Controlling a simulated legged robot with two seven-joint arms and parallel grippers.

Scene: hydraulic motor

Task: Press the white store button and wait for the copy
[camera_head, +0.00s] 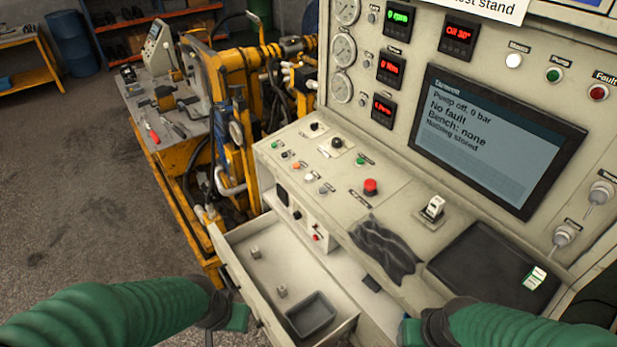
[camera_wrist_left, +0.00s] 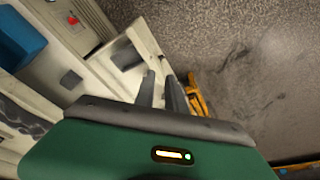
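The sloped control console (camera_head: 395,200) carries several small buttons. A small white button (camera_head: 309,178) sits near its left front edge; its label is too small to read, so I cannot tell that it is the store button. The screen (camera_head: 490,140) reads "Pump off, 0 bar", "No fault", "Bench: none" and "Nothing stored". My left gripper (camera_head: 232,318) is low in front of the console, left of the open drawer and apart from the buttons.
The open drawer (camera_head: 240,270) holds a grey tray (camera_head: 310,314) and small blocks. A red mushroom button (camera_head: 370,187), a dark cloth (camera_head: 383,250) and a black mat (camera_head: 470,262) are on the console. A yellow test bench (camera_head: 220,110) stands behind left. The floor at left is clear.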

